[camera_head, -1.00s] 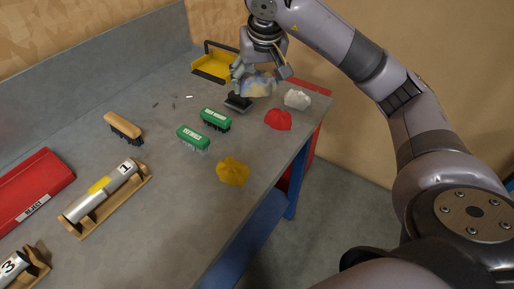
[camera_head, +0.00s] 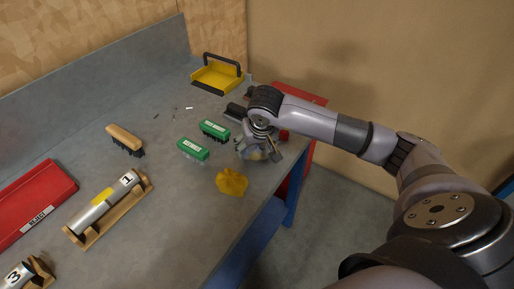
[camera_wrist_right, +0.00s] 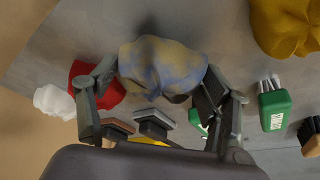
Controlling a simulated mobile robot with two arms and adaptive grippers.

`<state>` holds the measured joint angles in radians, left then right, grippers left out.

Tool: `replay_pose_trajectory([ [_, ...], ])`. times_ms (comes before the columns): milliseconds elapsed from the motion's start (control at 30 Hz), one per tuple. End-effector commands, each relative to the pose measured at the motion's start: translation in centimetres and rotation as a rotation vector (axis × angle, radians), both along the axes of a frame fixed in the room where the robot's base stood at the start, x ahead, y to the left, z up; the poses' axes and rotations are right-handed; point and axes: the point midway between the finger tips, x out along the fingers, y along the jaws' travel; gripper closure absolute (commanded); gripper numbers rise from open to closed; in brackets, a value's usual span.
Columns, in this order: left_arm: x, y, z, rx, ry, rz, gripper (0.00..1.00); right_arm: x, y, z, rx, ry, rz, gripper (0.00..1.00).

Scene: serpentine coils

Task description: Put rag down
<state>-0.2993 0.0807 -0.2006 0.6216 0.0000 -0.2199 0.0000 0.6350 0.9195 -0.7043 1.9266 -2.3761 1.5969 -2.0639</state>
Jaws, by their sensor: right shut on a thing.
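A crumpled rag mottled in blue-grey and yellow (camera_head: 254,155) is between the fingers of my right gripper (camera_head: 258,147), over the right part of the bench. The right wrist view shows the rag (camera_wrist_right: 160,65) filling the space between both fingers, which are shut on it. Whether its underside touches the bench cannot be told. A yellow rag (camera_head: 231,182) lies on the bench just nearer than the gripper. A red rag (camera_wrist_right: 100,85) and a white rag (camera_wrist_right: 54,101) lie at the other side; my arm mostly hides them in the head view. My left gripper is out of view.
A yellow dustpan-like tray (camera_head: 217,77) is at the back. A wooden brush (camera_head: 125,138), a cylinder on a wooden cradle (camera_head: 104,206) and a red REJECT box (camera_head: 33,203) are left. The bench edge is close on the right.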

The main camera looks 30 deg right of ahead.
Motion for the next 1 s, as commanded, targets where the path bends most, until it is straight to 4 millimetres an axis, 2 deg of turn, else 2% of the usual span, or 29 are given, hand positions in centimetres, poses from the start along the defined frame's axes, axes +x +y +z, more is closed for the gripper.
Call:
replay_pose_trajectory([
  [100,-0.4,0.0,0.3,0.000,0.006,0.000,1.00,-0.1,0.0,-1.4,0.000,0.001,0.000,0.54],
  [467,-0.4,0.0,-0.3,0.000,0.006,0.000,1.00,0.0,0.0,-1.9,-0.002,0.000,0.001,0.54],
  [500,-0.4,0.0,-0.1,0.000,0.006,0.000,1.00,0.0,0.0,-1.7,-0.002,0.000,0.001,0.25],
  [767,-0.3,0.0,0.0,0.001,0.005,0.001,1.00,0.0,0.0,-1.7,-0.001,0.000,0.001,0.08],
  [1000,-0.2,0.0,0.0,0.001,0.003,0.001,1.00,0.0,0.0,-1.7,-0.001,0.000,0.001,0.08],
])
